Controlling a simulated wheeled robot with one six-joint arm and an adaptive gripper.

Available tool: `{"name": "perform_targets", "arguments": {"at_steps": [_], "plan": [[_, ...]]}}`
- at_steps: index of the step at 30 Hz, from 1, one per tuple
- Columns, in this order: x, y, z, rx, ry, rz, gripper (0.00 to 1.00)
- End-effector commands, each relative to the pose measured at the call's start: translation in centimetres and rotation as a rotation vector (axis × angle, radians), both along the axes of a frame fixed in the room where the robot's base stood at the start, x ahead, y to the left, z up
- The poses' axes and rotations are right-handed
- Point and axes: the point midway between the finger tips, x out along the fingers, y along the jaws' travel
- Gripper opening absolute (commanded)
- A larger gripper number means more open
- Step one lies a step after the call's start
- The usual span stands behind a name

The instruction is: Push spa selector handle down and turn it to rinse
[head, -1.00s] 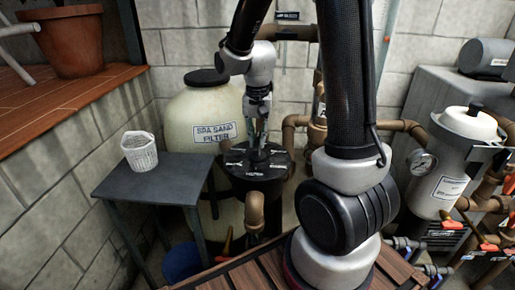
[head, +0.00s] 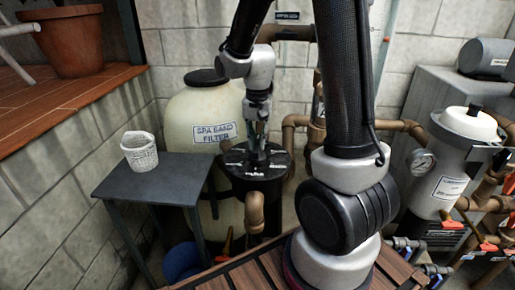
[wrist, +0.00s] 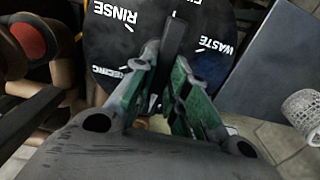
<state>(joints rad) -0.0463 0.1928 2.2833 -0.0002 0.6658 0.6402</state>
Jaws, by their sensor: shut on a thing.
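The spa selector valve is a round black head beside the spa sand filter; its dark top (head: 236,170) shows in the head view. In the wrist view, the dial (wrist: 105,55) has white words, with RINSE at the upper left and WASTE at the right. The black handle (wrist: 172,38) lies between these words, its far end pointing toward the top. My gripper (wrist: 166,62), with green finger pads, is shut on the handle. The gripper (head: 257,155) also shows over the valve in the head view. The fingers hide part of the handle and dial.
The cream spa sand filter tank (head: 190,110) stands behind the valve. A dark table (head: 160,185) with a white basket (head: 139,150) stands to the left. Brown pipes (head: 254,212) rise close in front. A grey canister (head: 447,170) stands to the right.

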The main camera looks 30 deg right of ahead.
Motion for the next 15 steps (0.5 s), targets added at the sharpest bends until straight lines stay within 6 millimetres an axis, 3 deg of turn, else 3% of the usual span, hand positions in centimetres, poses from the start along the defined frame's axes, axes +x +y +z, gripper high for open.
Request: {"name": "perform_targets", "arguments": {"at_steps": [5,15], "plan": [[-0.02,0.01,-0.01,0.001,0.001,-0.167,0.00],[-0.02,0.01,-0.01,0.000,0.001,-0.816,0.00]]}}
